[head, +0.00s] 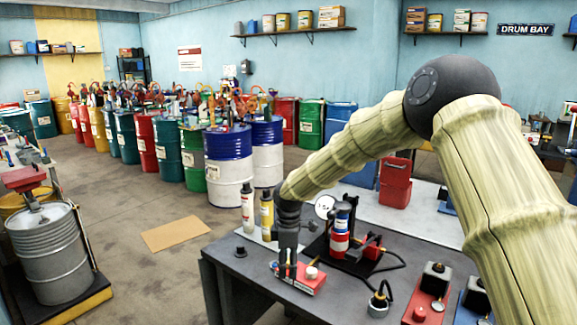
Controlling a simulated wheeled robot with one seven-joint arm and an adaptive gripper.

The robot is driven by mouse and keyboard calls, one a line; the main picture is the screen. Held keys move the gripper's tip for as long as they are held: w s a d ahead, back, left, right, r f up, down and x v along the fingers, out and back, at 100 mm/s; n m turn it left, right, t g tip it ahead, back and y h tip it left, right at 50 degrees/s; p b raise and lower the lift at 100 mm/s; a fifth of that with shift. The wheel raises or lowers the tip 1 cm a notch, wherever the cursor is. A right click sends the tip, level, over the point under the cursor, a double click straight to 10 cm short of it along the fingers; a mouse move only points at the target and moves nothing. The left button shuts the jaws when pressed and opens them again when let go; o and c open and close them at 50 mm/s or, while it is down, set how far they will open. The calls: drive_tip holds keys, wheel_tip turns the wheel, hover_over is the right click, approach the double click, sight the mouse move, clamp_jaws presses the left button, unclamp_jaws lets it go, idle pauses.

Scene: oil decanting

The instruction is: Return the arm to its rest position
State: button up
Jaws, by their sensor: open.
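My arm (347,142) reaches in from the right over the grey workbench. It has pale, bamboo-textured links and a dark elbow joint (450,85). It bends down at the wrist, and my gripper (286,268) points downward over the front left part of the bench. The gripper is open, with nothing visibly held. Its fingertips are close to a small red box (308,280) with a pale knob; I cannot tell whether they touch it.
A red, white and blue canister (340,232) stands on a black stand right of my gripper. A small pot (378,302) and red device (425,300) are at front right. Drums (228,165) line the floor behind.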

drive_tip(key=s+d+f+m+y, duration=0.1)
drive_tip(key=s+d+f+m, duration=0.3)
drive_tip(key=s+f, duration=0.8)
drive_tip(key=s+d+f+m+y, duration=0.1)
drive_tip(key=s+d+f+m, duration=0.3)
drive_tip(key=s+f, duration=0.9)
drive_tip(key=s+d+f+m, duration=0.3)
drive_tip(key=s+d, duration=0.2)
drive_tip(key=s, duration=0.3)
drive_tip(key=s+d+f+m+h+b, duration=0.1)
drive_tip(key=s+d+f+m, duration=0.2)
drive_tip(key=s, duration=0.6)
drive_tip(key=s+d+f+m+h, duration=0.1)
drive_tip(key=s+d+f+m, duration=0.3)
drive_tip(key=s, duration=0.4)
drive_tip(key=d+f, duration=0.1)
drive_tip(key=d, duration=0.1)
drive_tip(key=shift+s+d+b, duration=0.25)
drive_tip(key=shift+d+b, duration=0.15)
drive_tip(key=shift+f, duration=0.1)
